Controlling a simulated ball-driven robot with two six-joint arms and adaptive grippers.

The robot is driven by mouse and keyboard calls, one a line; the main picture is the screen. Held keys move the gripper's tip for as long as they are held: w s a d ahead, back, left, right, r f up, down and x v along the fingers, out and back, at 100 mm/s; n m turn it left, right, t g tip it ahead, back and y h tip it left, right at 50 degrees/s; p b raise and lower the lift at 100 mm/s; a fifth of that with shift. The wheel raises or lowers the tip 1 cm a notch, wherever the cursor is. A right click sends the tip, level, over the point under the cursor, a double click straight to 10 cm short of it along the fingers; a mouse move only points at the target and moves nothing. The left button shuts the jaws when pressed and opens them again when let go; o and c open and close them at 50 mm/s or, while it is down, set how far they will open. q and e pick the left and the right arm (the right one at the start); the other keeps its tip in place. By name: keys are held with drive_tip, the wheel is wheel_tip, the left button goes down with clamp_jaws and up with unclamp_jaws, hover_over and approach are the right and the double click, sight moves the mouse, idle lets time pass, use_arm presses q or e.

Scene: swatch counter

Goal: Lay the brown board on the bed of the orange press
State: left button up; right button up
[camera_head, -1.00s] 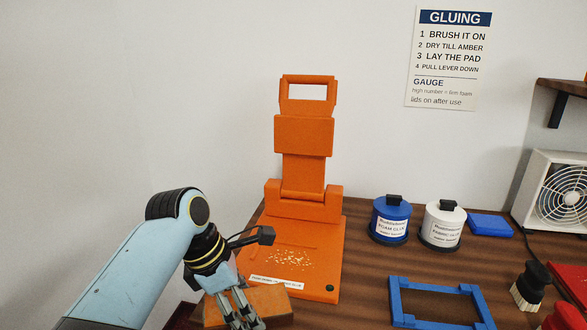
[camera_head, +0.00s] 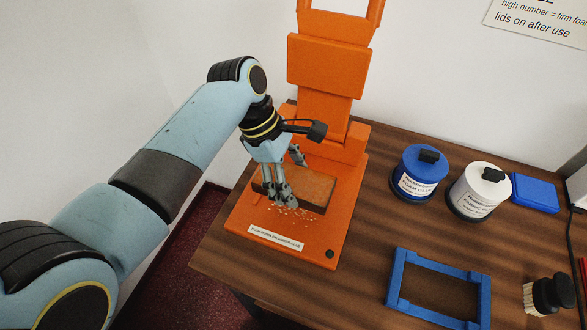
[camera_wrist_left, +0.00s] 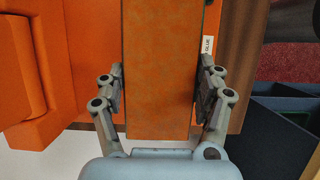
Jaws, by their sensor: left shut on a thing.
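The brown board (camera_head: 311,188) is a rectangular block with a rusty top. My left gripper (camera_head: 286,180) is shut on it, with fingers on both long sides, as the left wrist view also shows for the board (camera_wrist_left: 164,70) and the gripper (camera_wrist_left: 160,95). The orange press (camera_head: 326,68) stands at the back of the table with its upper arm raised. The board is over the press's flat orange bed (camera_head: 312,240), between the hinge and the white label. I cannot tell whether it touches the bed. My right gripper is not in view.
Pale crumbs (camera_head: 290,213) lie on the bed in front of the board. A blue frame (camera_head: 437,313), a blue pot (camera_head: 419,172), a white pot (camera_head: 478,191), a blue pad (camera_head: 535,193) and a brush (camera_head: 549,295) are to the right. The wood between press and frame is clear.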

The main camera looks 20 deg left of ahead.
use_arm(q)
wheel_tip(320, 180, down, 4)
drive_tip(key=b, duration=0.4)
drive_tip(key=shift+w+f, duration=0.1)
drive_tip(key=shift+f, duration=0.1)
drive_tip(key=shift+f+b, duration=0.35)
drive_tip(key=shift+b, duration=0.1)
drive_tip(key=shift+f, duration=0.75)
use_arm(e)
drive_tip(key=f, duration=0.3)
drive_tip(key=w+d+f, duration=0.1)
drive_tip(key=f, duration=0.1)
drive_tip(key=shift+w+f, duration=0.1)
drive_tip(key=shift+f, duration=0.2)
use_arm(q)
drive_tip(key=shift+p, duration=0.35)
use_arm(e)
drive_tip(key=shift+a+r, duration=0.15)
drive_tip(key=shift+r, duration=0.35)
use_arm(q)
drive_tip(key=shift+f, duration=0.25)
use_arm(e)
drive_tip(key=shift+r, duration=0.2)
use_arm(q)
drive_tip(key=shift+f, duration=0.3)
drive_tip(key=o, duration=1.4)
